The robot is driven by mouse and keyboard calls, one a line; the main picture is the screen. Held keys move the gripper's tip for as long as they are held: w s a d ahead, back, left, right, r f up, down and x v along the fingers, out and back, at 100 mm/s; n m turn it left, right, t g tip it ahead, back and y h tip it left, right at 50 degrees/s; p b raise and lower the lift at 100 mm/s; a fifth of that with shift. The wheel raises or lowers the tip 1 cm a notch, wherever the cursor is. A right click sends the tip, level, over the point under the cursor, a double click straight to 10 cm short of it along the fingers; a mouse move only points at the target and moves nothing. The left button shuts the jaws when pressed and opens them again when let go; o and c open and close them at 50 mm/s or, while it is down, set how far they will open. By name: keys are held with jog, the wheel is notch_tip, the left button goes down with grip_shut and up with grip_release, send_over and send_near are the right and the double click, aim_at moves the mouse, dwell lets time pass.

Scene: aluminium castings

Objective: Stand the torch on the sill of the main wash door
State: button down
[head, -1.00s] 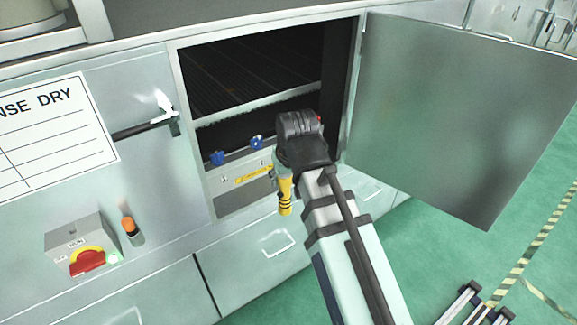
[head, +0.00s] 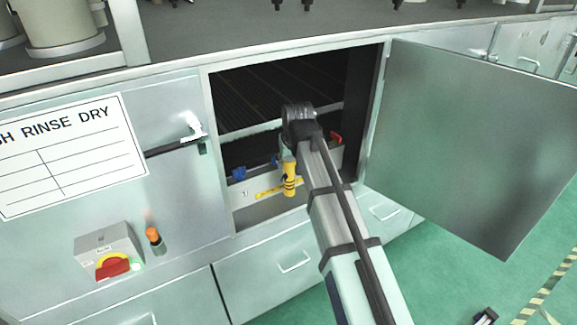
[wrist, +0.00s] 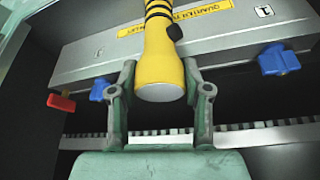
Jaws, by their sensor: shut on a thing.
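The torch (head: 290,178) is yellow with black bands and hangs roughly upright in the head view, in front of the panel in the main wash opening. My gripper (wrist: 160,68) is shut on it; the wrist view shows a finger on each side of the torch's wider yellow end (wrist: 160,75). My arm hides part of the grip in the head view. The main wash door (head: 470,140) stands open to the right. The sill (head: 262,214) is the pale ledge at the bottom of the opening; whether the torch touches it cannot be told.
A grey panel (wrist: 85,65) with a yellow label (wrist: 180,20), two blue knobs (wrist: 274,60) and a red one (wrist: 61,102) crosses the opening. Left of it are a door handle (head: 175,144), a red switch (head: 113,266) and an orange-topped object (head: 155,240).

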aim_at(289, 176)
jog(key=shift+w+a+r, duration=0.1)
jog(key=shift+w+a, duration=0.1)
jog(key=shift+w, duration=0.3)
jog(key=shift+w+a+r, duration=0.1)
jog(key=shift+w+a, duration=0.05)
jog(key=shift+w, duration=0.35)
jog(key=f, duration=0.1)
jog(key=f+p, duration=0.1)
jog(key=shift+s+d+f, duration=0.15)
jog(key=shift+s+f, duration=0.2)
jog(key=shift+f, duration=0.55)
jog(key=shift+f, duration=0.2)
jog(key=c, duration=0.5)
grip_release()
